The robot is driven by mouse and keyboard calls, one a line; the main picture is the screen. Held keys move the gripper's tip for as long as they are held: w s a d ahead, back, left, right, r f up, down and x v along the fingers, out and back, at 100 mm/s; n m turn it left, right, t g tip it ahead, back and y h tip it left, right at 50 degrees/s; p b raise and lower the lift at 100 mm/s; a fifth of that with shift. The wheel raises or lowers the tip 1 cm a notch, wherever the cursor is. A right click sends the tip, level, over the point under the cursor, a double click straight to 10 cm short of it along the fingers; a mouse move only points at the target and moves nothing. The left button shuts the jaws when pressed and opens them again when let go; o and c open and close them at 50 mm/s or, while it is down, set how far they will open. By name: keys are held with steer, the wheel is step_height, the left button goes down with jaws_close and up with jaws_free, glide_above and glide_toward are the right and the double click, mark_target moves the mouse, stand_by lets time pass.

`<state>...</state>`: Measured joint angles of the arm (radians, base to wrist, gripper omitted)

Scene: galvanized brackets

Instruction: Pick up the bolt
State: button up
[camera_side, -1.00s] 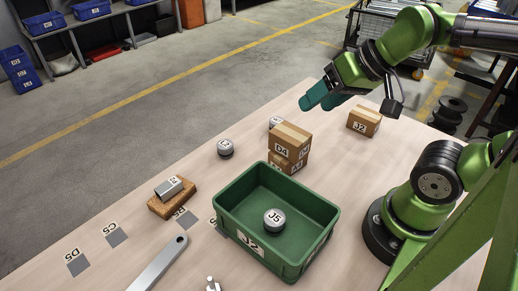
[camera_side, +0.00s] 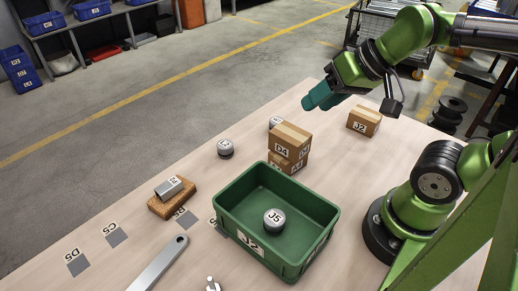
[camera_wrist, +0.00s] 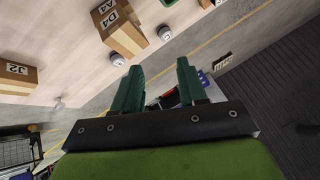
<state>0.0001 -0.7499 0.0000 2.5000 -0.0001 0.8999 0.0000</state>
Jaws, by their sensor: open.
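A small shiny metal piece (camera_side: 212,285) at the bottom edge of the side view may be the bolt. It is partly cut off, so I cannot tell for certain. It lies on the table in front of the green bin (camera_side: 229,191). My gripper (camera_side: 313,103) is raised above the far part of the table, well away from that piece. In the wrist view my gripper (camera_wrist: 158,68) has its two green fingers apart with nothing between them.
The bin holds a round weight marked J5 (camera_side: 274,219). Behind it stand stacked D4 boxes (camera_side: 288,140), a J2 box (camera_side: 362,121) and a round weight (camera_side: 225,148). A metal block (camera_side: 168,187) sits on a brown pad. A flat grey bar (camera_side: 160,265) lies front left.

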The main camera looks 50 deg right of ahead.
steer(key=m+g+h, duration=0.2)
steer(key=m+g, duration=0.2)
steer(key=g, duration=0.3)
glide_above(210, 279)
step_height(210, 279, down, 5)
step_height(210, 279, down, 17)
steer(key=shift+r, duration=0.15)
steer(key=shift+c, duration=0.2)
jaws_close()
